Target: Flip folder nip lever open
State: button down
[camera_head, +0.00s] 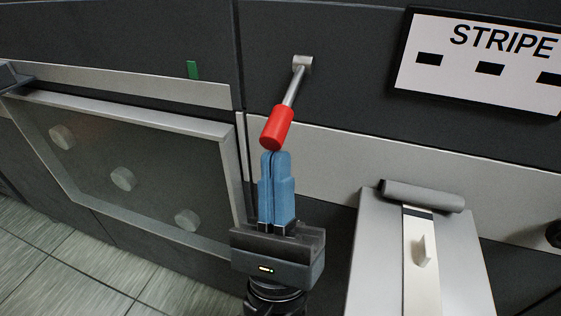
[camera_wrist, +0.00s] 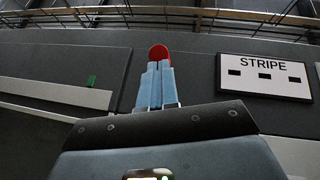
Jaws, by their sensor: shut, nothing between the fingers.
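The nip lever (camera_head: 292,93) is a thin metal rod with a red cylindrical handle (camera_head: 277,127). It hangs from a small metal pivot block (camera_head: 303,62) on the dark machine panel, slanting down and to the left. My gripper (camera_head: 274,153) has blue fingers that are shut together with nothing between them. Its fingertips are just below the red handle in the head view; I cannot tell whether they touch it. In the wrist view the red handle (camera_wrist: 158,52) shows just beyond the fingertips, and the rod is hidden.
A white STRIPE sign (camera_head: 480,62) is at the upper right. A framed window panel (camera_head: 130,165) with several round knobs is at the left. A grey table-like unit with a roller (camera_head: 422,195) stands at the lower right. A green tag (camera_head: 192,70) is on the panel.

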jog(key=r+m+g+h+p, duration=0.1)
jog(key=r+p, duration=0.1)
jog(key=p, duration=0.1)
jog(key=s+r+m+g+h+p, duration=0.1)
jog(key=r+g+p, duration=0.1)
jog(key=p, duration=0.1)
jog(key=r+m+g+h+p, duration=0.1)
jog(key=r+p, duration=0.2)
jog(key=p, duration=0.1)
jog(key=shift+s+a+r+g, duration=0.1)
jog(key=shift+s+a+g, duration=0.2)
jog(key=shift+s, duration=0.1)
notch_tip(320, 180, up, 5)
jog(key=g+p, duration=0.2)
jog(key=p, duration=0.3)
send_over(269, 133)
jog(key=s, duration=0.2)
jog(key=shift+s+d+m, duration=0.1)
jog(key=shift+s+m, duration=0.05)
jog(key=shift+m, duration=0.25)
jog(key=shift+r, duration=0.1)
